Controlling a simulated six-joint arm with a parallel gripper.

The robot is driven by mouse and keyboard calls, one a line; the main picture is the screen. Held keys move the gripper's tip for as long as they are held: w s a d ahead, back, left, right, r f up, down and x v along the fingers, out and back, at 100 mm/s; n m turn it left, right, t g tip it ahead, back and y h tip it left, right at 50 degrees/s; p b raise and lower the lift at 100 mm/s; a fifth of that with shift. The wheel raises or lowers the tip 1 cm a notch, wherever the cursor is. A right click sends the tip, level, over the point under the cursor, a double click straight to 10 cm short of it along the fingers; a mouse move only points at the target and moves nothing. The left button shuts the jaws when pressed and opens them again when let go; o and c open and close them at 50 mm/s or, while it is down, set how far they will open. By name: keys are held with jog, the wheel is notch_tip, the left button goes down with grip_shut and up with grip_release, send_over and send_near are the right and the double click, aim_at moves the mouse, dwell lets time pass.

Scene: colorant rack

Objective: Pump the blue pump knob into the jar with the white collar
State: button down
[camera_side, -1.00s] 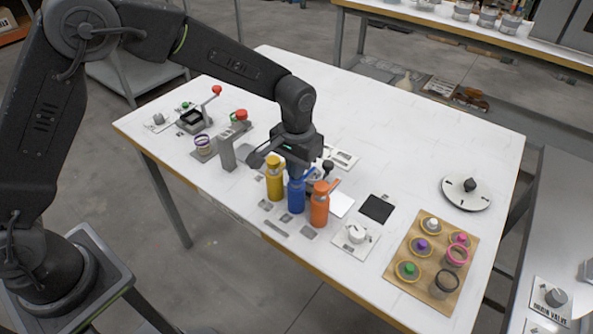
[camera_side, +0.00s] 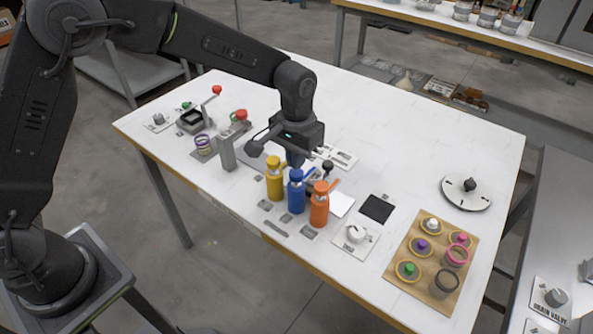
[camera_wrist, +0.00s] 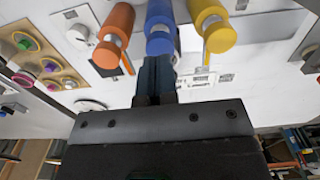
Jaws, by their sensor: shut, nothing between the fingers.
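The blue pump bottle (camera_side: 296,197) stands between the yellow bottle (camera_side: 275,182) and the orange bottle (camera_side: 319,207). Its blue pump knob (camera_side: 296,174) is on top. My gripper (camera_side: 295,163) is shut and empty, pointing down just above and behind the blue knob in the side view; the exact gap is hard to judge. In the wrist view the shut fingers (camera_wrist: 157,65) line up with the blue bottle (camera_wrist: 159,28). A grey jar-like shape (camera_side: 313,182) behind the bottles is mostly hidden; I cannot make out a white collar.
A wooden tray (camera_side: 395,268) with several jars and coloured knobs is at the right. A white dial (camera_side: 354,236) and black pad (camera_side: 377,208) lie right of the bottles. A lever stand (camera_side: 228,152) is at the left.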

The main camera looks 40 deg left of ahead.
jog(key=shift+r, duration=0.1)
jog(key=shift+r, duration=1.95)
jog(key=shift+r, duration=0.1)
jog(key=s+a+r+t, duration=0.2)
jog(key=s+a+r, duration=0.35)
jog(key=s, duration=0.25)
jog(key=s+a+r+t, duration=0.2)
jog(key=s+a+r, duration=0.3)
jog(key=s+r, duration=0.25)
jog(key=s+a+f+t, duration=0.1)
jog(key=s+a, duration=0.1)
jog(key=s, duration=0.7)
jog(key=shift+f+t, duration=0.3)
jog(key=shift+f, duration=0.05)
